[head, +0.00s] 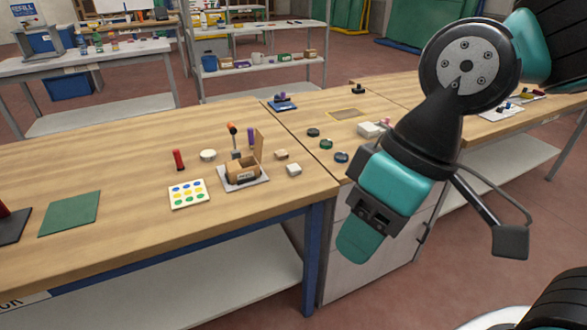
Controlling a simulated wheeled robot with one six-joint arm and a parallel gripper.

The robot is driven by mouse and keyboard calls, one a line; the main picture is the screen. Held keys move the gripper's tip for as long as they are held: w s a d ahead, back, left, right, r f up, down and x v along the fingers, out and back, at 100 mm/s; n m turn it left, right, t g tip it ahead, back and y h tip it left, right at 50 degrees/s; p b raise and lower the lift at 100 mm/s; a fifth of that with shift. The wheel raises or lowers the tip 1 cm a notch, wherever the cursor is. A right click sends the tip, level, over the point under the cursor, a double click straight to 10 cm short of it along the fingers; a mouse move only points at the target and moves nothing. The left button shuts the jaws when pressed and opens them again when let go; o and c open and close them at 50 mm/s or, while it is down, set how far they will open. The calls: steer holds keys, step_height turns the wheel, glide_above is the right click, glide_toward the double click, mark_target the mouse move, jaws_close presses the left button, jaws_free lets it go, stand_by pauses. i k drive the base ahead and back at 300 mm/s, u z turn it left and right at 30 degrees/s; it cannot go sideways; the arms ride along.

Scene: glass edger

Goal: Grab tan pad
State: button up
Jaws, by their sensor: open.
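A small tan pad (281,154) lies on the wooden table, just right of a wooden holder (241,173) and behind a small whitish block (293,169). It looks flat and free on the table. My gripper (362,238) is open, in front of the table's right part and closer to the camera. It points downward, well to the right of the tan pad and apart from it. The gap between its fingers is hard to see from this side. No object shows in it.
Left of the holder are a red cylinder (178,160), a white round piece (208,155) and a dotted card (187,194). A green mat (70,213) lies further left. Dark round pieces (326,144) and a light block (370,130) sit to the right. The table's left middle is mostly clear.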

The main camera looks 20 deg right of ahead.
mark_target(281, 155)
steer(key=u, duration=0.55)
steer(key=i, duration=1.15)
steer(key=z, duration=0.25)
